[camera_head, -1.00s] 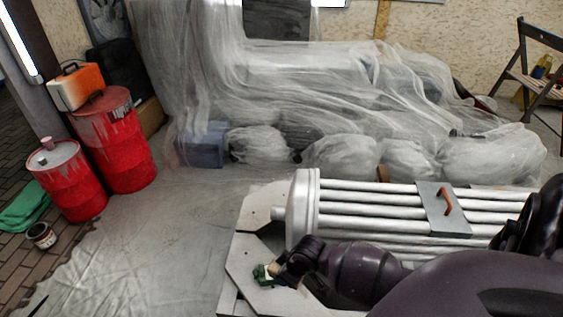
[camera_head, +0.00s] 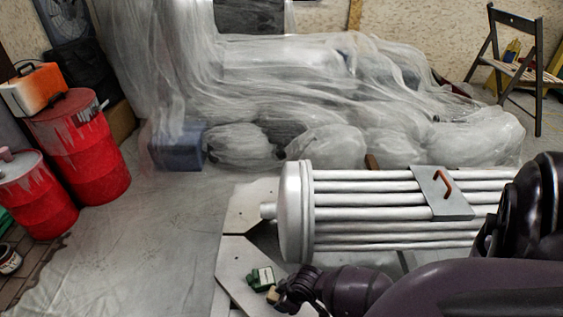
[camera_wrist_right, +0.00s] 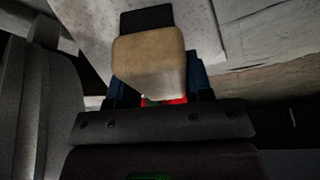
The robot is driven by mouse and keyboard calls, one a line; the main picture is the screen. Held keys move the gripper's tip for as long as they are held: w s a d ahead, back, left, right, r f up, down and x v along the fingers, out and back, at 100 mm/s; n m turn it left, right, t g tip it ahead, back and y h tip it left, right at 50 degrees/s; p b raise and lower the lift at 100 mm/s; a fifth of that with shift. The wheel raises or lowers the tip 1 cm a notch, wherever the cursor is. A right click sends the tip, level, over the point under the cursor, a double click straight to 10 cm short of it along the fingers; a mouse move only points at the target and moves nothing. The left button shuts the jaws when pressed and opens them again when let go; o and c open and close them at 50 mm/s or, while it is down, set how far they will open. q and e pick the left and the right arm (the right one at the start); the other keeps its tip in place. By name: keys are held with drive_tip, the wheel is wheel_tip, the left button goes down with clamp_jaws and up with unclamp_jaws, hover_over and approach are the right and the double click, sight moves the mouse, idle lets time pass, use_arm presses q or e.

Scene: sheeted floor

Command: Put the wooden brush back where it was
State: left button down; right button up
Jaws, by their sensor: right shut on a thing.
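The wooden brush (camera_wrist_right: 148,62) shows in the right wrist view as a tan block with a dark end. It is between the fingers of my right gripper (camera_wrist_right: 154,84), which is shut on it. In the head view my right gripper (camera_head: 277,295) is low over the near left part of a white bench (camera_head: 240,260), with a small beige part of the brush (camera_head: 272,295) showing at its tip. Whether the brush touches the bench cannot be told. My left gripper is not in view.
A small green box (camera_head: 261,279) lies on the bench close beside the gripper. Red drums (camera_head: 85,150) stand left. Sheeted floor (camera_head: 150,230) between is clear.

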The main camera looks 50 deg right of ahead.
drive_tip(key=shift+s+f, duration=0.15)
drive_tip(key=shift+f, duration=0.5)
drive_tip(key=shift+r, duration=0.2)
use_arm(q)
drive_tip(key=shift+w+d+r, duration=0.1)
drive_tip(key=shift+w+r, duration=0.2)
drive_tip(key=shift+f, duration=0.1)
use_arm(e)
drive_tip(key=shift+f, duration=0.15)
drive_tip(key=o, duration=0.5)
drive_tip(key=shift+f, duration=0.1)
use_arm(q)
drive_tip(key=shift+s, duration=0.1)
use_arm(e)
drive_tip(key=o, duration=0.5)
drive_tip(key=shift+c, duration=0.2)
